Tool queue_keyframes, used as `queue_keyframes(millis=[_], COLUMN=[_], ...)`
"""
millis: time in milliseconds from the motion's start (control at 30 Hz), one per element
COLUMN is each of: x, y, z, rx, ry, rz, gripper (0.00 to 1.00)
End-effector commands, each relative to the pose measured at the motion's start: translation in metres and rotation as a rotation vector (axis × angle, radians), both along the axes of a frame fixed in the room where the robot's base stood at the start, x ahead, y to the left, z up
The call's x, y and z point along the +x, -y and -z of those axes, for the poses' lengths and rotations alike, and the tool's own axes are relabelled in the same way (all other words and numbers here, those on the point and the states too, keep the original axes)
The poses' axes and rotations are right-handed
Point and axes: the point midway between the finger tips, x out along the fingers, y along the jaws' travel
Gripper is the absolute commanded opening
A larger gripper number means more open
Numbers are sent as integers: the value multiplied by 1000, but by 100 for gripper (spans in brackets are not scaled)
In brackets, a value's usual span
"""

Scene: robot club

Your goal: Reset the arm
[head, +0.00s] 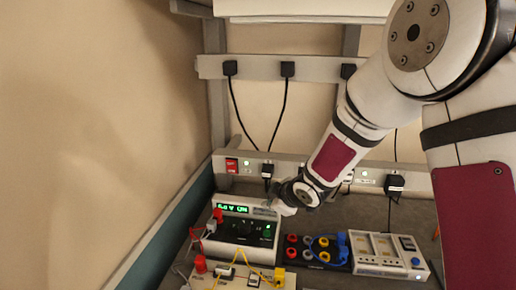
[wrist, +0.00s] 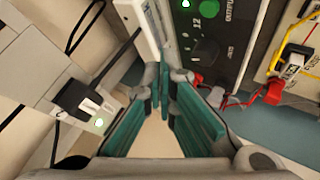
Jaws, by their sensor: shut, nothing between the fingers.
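My gripper (wrist: 167,82) shows in the wrist view with its teal-padded fingers shut and nothing between them. In the head view my gripper (head: 278,207) is small and partly hidden by my wrist; it is at the back of the bench, by the upper right edge of the power supply (head: 246,236). In the wrist view the dark front panel of the power supply (wrist: 214,48) lies just beyond and right of the fingertips. I cannot tell whether the gripper touches it. My arm reaches in from the upper right.
A socket strip (head: 256,165) with plugs and cables runs behind the bench. Right of the supply are a dark terminal block (head: 313,266) and a beige box (head: 388,252). A board with yellow wires (head: 220,282) lies in front. A wall closes the left side.

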Motion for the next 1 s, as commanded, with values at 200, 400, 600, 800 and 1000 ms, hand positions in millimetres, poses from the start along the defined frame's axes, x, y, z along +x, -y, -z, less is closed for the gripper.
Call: queue_keyframes(millis=[200, 400, 600, 800, 1000], x=[-31, -87, -161, -244, -314], y=[59, 107, 138, 152, 150], z=[-79, -135, -174, -194, -197], rx=[-8, 34, 120, 239, 354], ry=[-23, -75, -143, -234, -331], rz=[255, 501, 725, 913, 1033], gripper=[0, 0, 0, 0, 0])
